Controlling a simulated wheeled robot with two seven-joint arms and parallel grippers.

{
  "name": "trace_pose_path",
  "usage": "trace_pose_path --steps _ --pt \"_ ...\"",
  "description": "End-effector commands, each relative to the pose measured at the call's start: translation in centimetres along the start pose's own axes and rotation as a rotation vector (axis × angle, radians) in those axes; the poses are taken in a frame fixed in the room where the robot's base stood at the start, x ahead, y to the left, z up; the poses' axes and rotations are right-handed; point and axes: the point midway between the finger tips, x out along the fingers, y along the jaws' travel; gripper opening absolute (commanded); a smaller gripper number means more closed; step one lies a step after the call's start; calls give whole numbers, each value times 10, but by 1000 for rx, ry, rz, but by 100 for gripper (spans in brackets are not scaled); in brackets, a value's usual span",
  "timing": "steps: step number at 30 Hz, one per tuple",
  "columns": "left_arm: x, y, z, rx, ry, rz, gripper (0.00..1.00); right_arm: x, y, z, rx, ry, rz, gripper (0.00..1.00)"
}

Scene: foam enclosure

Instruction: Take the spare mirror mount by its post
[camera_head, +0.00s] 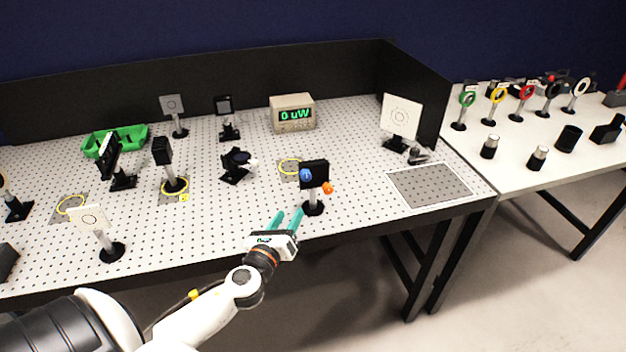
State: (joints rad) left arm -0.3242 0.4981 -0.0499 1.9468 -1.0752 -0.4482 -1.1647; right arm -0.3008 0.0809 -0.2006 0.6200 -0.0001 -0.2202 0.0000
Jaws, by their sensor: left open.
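A black mirror mount (316,170) with a blue knob and an orange knob stands upright near the front edge of the perforated table. Its post (313,199) rises from a round black base. I take it for the spare mount, though no label shows. My left gripper (289,214) has teal fingers, open and empty. My right gripper is not in view.
The perforated table (350,240) holds several other posts, including a white target card (92,218) at front left. A black angled part (236,164) and a power meter (292,112) stand behind. A grey marked area (430,184) at right is clear. A side table (500,170) holds ringed optics.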

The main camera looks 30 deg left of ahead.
Motion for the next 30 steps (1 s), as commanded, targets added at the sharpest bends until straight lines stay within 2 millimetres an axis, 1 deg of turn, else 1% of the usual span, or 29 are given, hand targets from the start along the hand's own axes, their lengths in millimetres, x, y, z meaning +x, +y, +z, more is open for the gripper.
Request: trace_pose_path --steps 1,3,7,11,15,18,25,30 --pt "8 1 -1 140 0 51 43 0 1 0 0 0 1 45" --pt "14 3 0 294 -3 109 43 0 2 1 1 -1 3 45" --pt "24 6 1 433 -5 160 43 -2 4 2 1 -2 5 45" --pt "43 10 0 450 -4 166 43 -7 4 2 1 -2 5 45" --pt "66 13 1 446 -4 164 43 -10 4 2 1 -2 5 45" --pt "78 14 3 445 -5 164 43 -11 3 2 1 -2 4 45" --pt "93 16 4 444 -6 163 43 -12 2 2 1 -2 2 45" --pt "118 18 2 441 -4 163 43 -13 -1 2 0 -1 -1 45"
